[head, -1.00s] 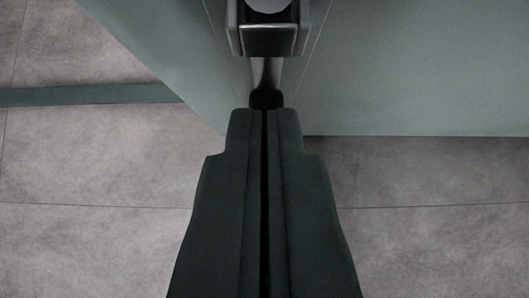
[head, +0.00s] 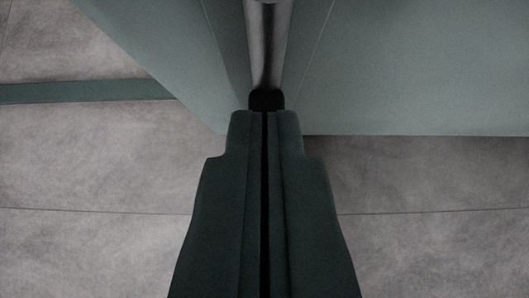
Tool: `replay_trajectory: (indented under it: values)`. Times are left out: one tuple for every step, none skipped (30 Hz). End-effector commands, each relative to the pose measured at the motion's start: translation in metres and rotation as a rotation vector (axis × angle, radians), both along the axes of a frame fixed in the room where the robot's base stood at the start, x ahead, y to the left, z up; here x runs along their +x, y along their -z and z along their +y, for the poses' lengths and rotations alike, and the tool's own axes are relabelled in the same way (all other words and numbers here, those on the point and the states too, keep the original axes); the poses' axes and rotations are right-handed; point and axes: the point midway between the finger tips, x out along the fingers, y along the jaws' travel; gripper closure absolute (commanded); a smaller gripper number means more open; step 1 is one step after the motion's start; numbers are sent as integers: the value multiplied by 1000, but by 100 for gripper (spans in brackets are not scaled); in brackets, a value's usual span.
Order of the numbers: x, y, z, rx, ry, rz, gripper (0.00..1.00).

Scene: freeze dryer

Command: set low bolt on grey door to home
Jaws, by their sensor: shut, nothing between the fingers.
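The low bolt shows as a bare metal rod (head: 268,45) with a black end (head: 266,99), running down from the top edge of the head view along a grey-green door (head: 410,70). My gripper (head: 265,113) is shut and empty, its fingers together. Its fingertips are right at the black end of the bolt and appear to touch it, though the exact contact is hard to see. A rounded metal piece (head: 268,1) is just visible at the top edge. The rest of the bolt's mount is out of view.
Another grey-green panel (head: 165,40) slants across the upper left, meeting the door near the bolt. A dark green strip (head: 80,92) lies at the left on the grey tiled floor (head: 90,160). The floor on both sides of my gripper is clear.

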Motion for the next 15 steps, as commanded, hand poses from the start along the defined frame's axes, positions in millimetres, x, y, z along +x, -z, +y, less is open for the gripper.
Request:
replay_trajectory:
  values:
    - [-3, 5, 0, 0, 0, 8, 100]
    - [-3, 5, 0, 0, 0, 8, 100]
    - [-3, 5, 0, 0, 0, 8, 100]
    - [-3, 4, 0, 0, 0, 8, 100]
    - [-3, 3, 0, 0, 0, 8, 100]
    - [-2, 0, 0, 0, 0, 8, 100]
    - [-1, -3, 0, 0, 0, 7, 100]
    - [0, -6, 1, 0, 0, 7, 100]
    - [1, -12, 1, 0, 0, 5, 100]
    - [3, -17, 1, 0, 0, 4, 100]
    - [4, -22, 1, 0, 0, 3, 100]
    - [6, -30, 1, 0, 0, 1, 100]
    - [8, -36, 2, 0, 0, -1, 100]
    - [10, -43, 2, 0, 0, -2, 100]
    - [4, -46, 2, 0, 0, 1, 100]
